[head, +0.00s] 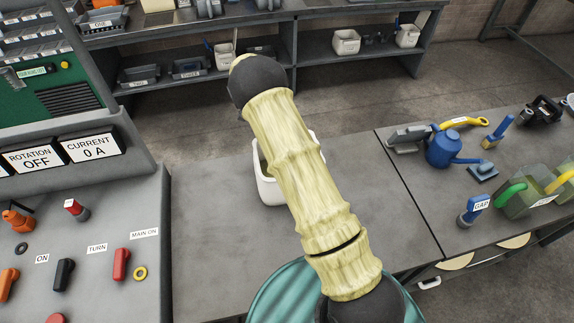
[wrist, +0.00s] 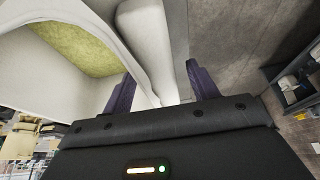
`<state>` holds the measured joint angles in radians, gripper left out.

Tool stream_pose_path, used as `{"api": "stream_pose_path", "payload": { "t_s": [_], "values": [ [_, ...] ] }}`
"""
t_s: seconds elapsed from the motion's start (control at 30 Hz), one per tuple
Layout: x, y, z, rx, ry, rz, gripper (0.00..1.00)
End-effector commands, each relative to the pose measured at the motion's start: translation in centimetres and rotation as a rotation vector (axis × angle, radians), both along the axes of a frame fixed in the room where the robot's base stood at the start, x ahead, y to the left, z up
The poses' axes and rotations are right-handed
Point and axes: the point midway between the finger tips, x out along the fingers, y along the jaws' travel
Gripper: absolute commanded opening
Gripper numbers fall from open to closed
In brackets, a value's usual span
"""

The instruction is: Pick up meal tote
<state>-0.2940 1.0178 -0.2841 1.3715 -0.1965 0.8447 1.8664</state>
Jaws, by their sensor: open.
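The meal tote is a white open container (head: 268,188) on the grey bench, mostly hidden behind my arm in the head view. In the wrist view the white tote (wrist: 152,38) fills the upper left, with yellow-green meal (wrist: 65,40) inside. My gripper (wrist: 160,72) is open, with two dark purple fingers. The left finger shows against the tote's inner side and the right finger outside it, so the tote's white wall and rim lie between them. I cannot tell whether either finger touches it. The head view hides my gripper behind my arm.
A control panel (head: 95,240) with switches stands at the left. On the right bench are a blue can (head: 443,150), a blue GAP-labelled item (head: 473,208) and a clear green-handled box (head: 520,200). The bench right of the tote is bare. A shelf (head: 290,60) stands behind.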

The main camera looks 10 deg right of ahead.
Motion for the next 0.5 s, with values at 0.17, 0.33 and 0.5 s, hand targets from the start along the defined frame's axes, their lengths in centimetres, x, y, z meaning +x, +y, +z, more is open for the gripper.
{"api": "stream_pose_path", "payload": {
  "t_s": [0.17,0.33,0.5],
  "values": [
    [0.0,0.0,-0.18,0.0,0.0,0.0,0.59],
    [0.0,-0.02,-0.17,0.0,0.0,0.0,0.59],
    [0.0,-0.01,-0.16,0.0,0.0,0.0,0.53]
  ]
}}
